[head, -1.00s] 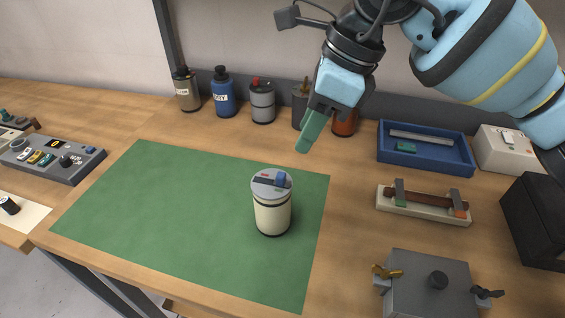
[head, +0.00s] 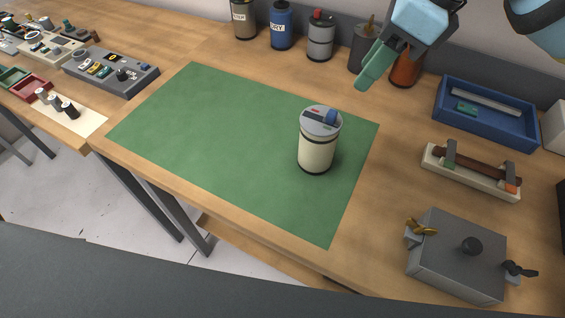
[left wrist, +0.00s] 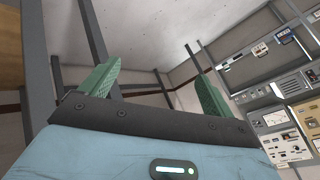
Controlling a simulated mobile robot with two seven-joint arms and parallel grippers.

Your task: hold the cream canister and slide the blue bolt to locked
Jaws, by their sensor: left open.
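The cream canister (head: 316,153) stands upright on the right part of the green mat (head: 225,135). Its grey lid carries the blue bolt (head: 332,116), which sits near the lid's right edge in the head view. A small red mark shows at the lid's far left side. My right gripper (head: 372,68) is above and behind the canister, apart from it. Its green fingers overlap in this view, so I cannot tell its opening. My left gripper (left wrist: 158,85) shows only in the left wrist view, with its two green fingers wide apart and nothing between them.
Bottles and cans, including a blue one (head: 282,28), line the table's back. At right are a blue tray (head: 490,131), a cream holder with a brown rod (head: 472,178) and a grey box with clamps (head: 455,262). A control panel (head: 112,72) is at left. The mat's left is clear.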

